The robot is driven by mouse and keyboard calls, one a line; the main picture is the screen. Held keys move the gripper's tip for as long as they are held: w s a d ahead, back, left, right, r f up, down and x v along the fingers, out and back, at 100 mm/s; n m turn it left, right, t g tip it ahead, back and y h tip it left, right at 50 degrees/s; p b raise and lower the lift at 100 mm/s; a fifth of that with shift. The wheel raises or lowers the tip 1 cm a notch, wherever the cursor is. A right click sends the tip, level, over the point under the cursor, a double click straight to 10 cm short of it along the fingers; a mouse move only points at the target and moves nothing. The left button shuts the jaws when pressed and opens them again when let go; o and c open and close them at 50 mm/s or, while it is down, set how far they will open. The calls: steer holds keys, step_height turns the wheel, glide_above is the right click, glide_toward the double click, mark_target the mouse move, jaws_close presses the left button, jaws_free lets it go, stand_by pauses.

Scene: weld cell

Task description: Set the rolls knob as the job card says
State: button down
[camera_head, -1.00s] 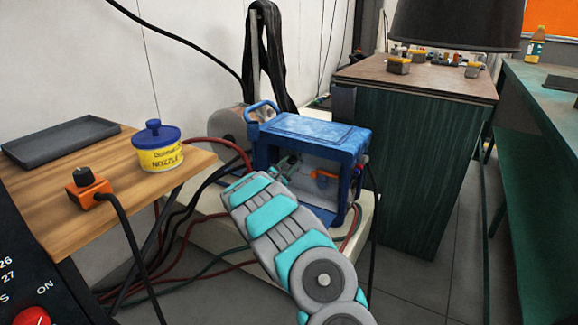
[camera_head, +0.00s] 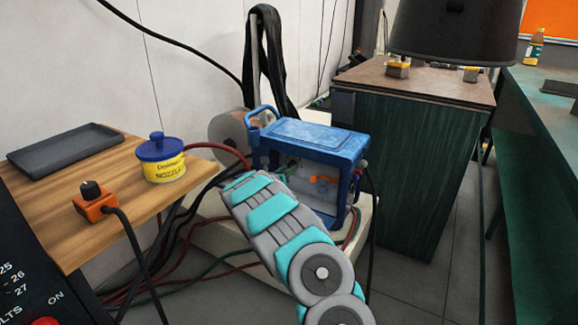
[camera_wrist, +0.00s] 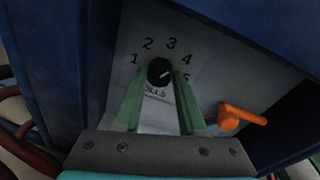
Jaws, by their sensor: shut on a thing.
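The rolls knob (camera_wrist: 160,72) is black and sits on a grey panel inside the blue wire feeder (camera_head: 314,133). Numbers 1 to 4 arc above it and a partly hidden 5 is at its right. A pale mark on the knob points right and somewhat up, roughly toward 4 or 5; I cannot tell exactly. My gripper (camera_wrist: 158,77) has its green fingers shut on either side of the knob. Part of the "ROLLS" label is covered by a finger. In the head view my arm reaches into the feeder's open side and the gripper is hidden. I cannot make out a job card.
An orange lever (camera_wrist: 241,116) is right of the knob. The feeder's blue walls close in around the fingers. A wooden table (camera_head: 125,205) at left holds a grey tray (camera_head: 65,150), a yellow nozzle tub (camera_head: 163,167) and an orange knob box (camera_head: 95,203). Cables hang between.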

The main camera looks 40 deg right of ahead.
steer(key=n+g+p, duration=0.1)
steer(key=n+p, duration=0.2)
steer(key=n, duration=0.2)
stand_by(0.6)
steer(key=shift+c, duration=2.4)
jaws_free()
